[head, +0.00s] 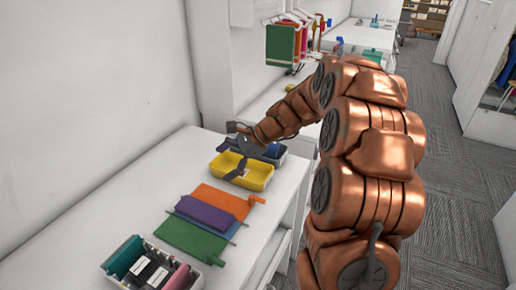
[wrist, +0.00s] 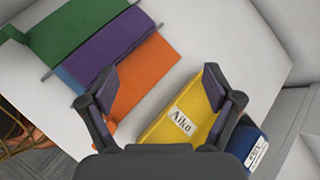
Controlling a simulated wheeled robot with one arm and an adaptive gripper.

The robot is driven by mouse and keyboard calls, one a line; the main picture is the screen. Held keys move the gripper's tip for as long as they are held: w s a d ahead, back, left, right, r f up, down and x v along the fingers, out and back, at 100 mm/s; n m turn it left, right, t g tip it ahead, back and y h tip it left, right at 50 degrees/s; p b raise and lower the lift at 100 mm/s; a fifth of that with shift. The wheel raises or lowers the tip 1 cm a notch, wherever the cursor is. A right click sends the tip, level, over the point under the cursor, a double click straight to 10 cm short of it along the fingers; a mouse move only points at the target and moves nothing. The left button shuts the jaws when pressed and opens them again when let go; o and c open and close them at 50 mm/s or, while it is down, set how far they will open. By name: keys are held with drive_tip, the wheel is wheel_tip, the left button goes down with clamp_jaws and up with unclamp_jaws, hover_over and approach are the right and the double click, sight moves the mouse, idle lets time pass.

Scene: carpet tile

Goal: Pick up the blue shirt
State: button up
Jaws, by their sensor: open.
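A light blue folded cloth, which may be the blue shirt, shows as a thin strip (wrist: 70,79) in the wrist view, mostly hidden under a purple folded cloth (wrist: 103,45). In the head view the purple cloth (head: 212,214) lies between an orange cloth (head: 218,197) and a green cloth (head: 190,238). My gripper (head: 232,151) is open and empty above the yellow bin (head: 257,178), beyond the cloths. In the wrist view its fingers (wrist: 158,85) are spread over the orange cloth (wrist: 145,70) and the yellow bin (wrist: 190,98), labelled "Aiko".
A blue bin (wrist: 247,143) with a label stands beside the yellow one. A pale bin (head: 203,284) with several coloured items stands at the near table end. Hanging clothes (head: 281,44) are at the back. A wall borders the table's left; carpet is clear on the right.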

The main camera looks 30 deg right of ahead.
sight(274, 143)
drive_tip(key=w+d+f+m+t, duration=0.1)
drive_tip(key=w+d+m+t, duration=0.1)
drive_tip(key=d, duration=0.5)
drive_tip(key=w+d+f+m+t+h, duration=0.1)
drive_tip(key=w+d+m+t, duration=0.1)
drive_tip(key=d+m, duration=0.3)
drive_tip(key=w+d+f+m+t, duration=0.1)
drive_tip(key=w+d+f+m, duration=0.1)
drive_tip(key=d, duration=0.8)
drive_tip(key=shift+w+d+m+t+h, duration=0.15)
drive_tip(key=shift+w+d+m+t, duration=0.05)
drive_tip(key=shift+w+m, duration=0.2)
drive_tip(key=shift+w+d+m+t+h, duration=0.2)
drive_tip(key=shift+w+m, duration=0.1)
drive_tip(key=shift+w, duration=0.15)
drive_tip(key=shift+w+d+f, duration=0.1)
drive_tip(key=shift+w+d, duration=0.05)
drive_tip(key=shift+w+f, duration=0.1)
drive_tip(key=shift+w, duration=0.15)
drive_tip(key=shift+a+p+x, duration=0.25)
drive_tip(key=shift+p+x, duration=1.1)
drive_tip(key=shift+x, duration=2.15)
drive_tip(key=shift+c, duration=0.2)
drive_tip(key=c, duration=1.3)
